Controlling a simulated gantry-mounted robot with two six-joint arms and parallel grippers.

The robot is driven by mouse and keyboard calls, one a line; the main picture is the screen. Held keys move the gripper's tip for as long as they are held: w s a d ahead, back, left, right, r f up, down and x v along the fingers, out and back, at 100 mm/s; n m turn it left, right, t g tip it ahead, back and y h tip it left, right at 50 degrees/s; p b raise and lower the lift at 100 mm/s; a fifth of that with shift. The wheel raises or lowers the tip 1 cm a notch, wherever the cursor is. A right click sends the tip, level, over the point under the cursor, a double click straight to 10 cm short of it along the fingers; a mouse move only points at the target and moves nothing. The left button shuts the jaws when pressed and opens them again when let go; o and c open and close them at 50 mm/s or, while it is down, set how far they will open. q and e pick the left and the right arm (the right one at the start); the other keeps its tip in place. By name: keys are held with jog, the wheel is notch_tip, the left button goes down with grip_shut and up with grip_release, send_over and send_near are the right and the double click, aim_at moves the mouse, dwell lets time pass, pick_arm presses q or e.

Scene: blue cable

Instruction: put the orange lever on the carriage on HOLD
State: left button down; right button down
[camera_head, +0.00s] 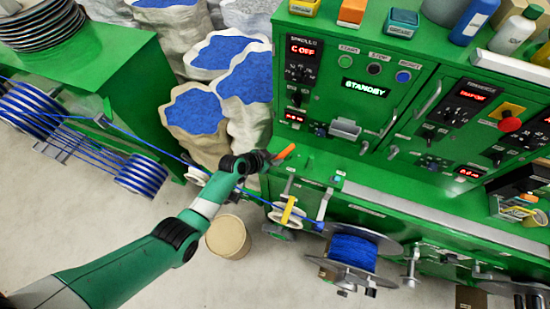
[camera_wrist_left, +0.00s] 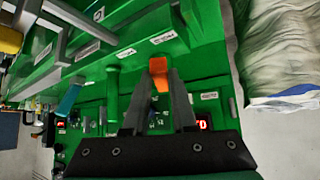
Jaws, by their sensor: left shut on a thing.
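The orange lever (camera_head: 286,151) stands out at the left end of the green machine, just beyond my left gripper (camera_head: 271,157). In the left wrist view, the orange end of the lever (camera_wrist_left: 159,67) shows at the fingertips, and my left gripper (camera_wrist_left: 163,88) is shut on it. The fingers hide part of the lever. My right gripper is not in view.
The blue cable (camera_head: 173,153) runs from coils at left, behind my left arm, toward a blue-wound spool (camera_head: 351,252). A yellow-handled part (camera_head: 288,210) sits below the lever. A control panel (camera_head: 350,88) reads STANDBY. Sacks (camera_head: 200,111) of blue pellets stand behind.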

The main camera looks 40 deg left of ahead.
pick_arm(q)
jog(key=shift+s+f, duration=0.1)
jog(key=shift+f, duration=0.1)
jog(key=c, duration=0.7)
grip_release()
jog(key=shift+a+r, duration=0.1)
jog(key=p+v, duration=0.7)
jog(key=v, duration=0.4)
jog(key=shift+s+r, duration=0.1)
jog(key=shift+r, duration=0.2)
